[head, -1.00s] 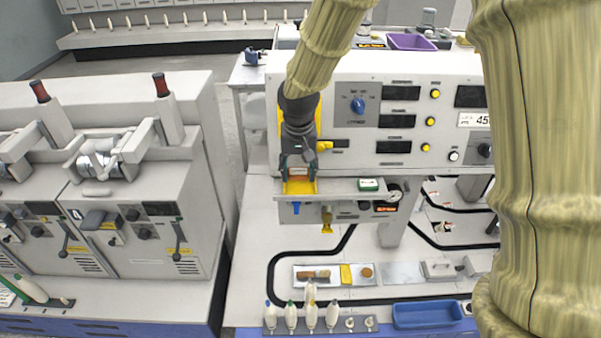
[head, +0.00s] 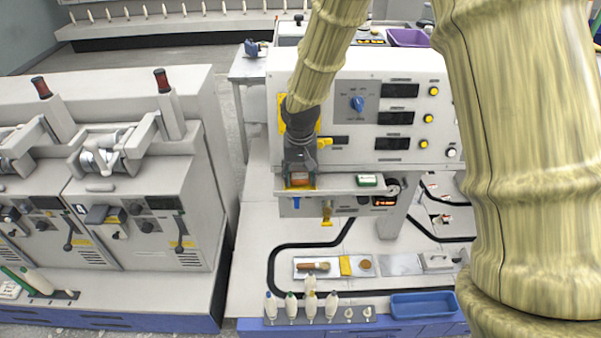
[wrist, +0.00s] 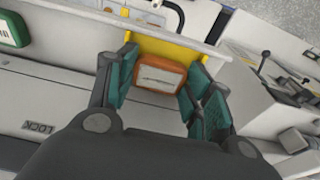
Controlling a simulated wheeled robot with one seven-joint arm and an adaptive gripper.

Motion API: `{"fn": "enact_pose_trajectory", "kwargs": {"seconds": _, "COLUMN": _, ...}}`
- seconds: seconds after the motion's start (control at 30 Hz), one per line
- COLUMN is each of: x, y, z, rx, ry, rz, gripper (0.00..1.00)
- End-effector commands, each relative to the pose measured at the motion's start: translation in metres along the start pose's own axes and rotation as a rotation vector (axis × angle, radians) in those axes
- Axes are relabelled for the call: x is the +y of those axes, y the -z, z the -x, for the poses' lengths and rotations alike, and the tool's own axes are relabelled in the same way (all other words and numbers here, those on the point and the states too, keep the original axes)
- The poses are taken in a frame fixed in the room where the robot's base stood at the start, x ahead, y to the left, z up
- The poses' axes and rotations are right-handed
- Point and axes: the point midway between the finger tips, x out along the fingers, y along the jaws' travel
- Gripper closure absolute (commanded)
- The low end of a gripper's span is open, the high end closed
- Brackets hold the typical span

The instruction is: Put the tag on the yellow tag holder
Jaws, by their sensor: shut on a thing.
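The tag is an orange-brown framed piece with a pale face (wrist: 160,77), held between the teal fingers of my gripper (wrist: 160,88). In the head view my gripper (head: 299,181) is at the left part of the machine's front shelf, with the orange tag (head: 299,179) between its fingers. The yellow tag holder (wrist: 172,49) is right behind the tag in the wrist view, and partly covered by tag and fingers. I cannot tell whether the tag touches the holder.
A green-framed tag (head: 367,181) lies on the same shelf to the right; it also shows in the wrist view (wrist: 12,30). The control panel (head: 352,128) rises behind the gripper. A yellow tag-like piece (head: 327,213) hangs below the shelf. Bobbins (head: 311,300) and a blue tray (head: 422,304) stand in front.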

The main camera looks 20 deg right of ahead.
Motion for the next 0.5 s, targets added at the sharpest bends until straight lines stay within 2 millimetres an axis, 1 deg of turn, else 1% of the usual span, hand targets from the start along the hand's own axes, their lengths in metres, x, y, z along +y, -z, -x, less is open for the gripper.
{"fn": "enact_pose_trajectory", "kwargs": {"seconds": 0.47, "x": 0.0006, "y": -0.0021, "z": -0.0100, "rx": -0.002, "ry": -0.001, "rz": 0.000, "gripper": 0.65}}
{"fn": "enact_pose_trajectory", "kwargs": {"seconds": 0.5, "x": 0.0006, "y": -0.0024, "z": -0.0102, "rx": -0.002, "ry": -0.002, "rz": 0.000, "gripper": 0.45}}
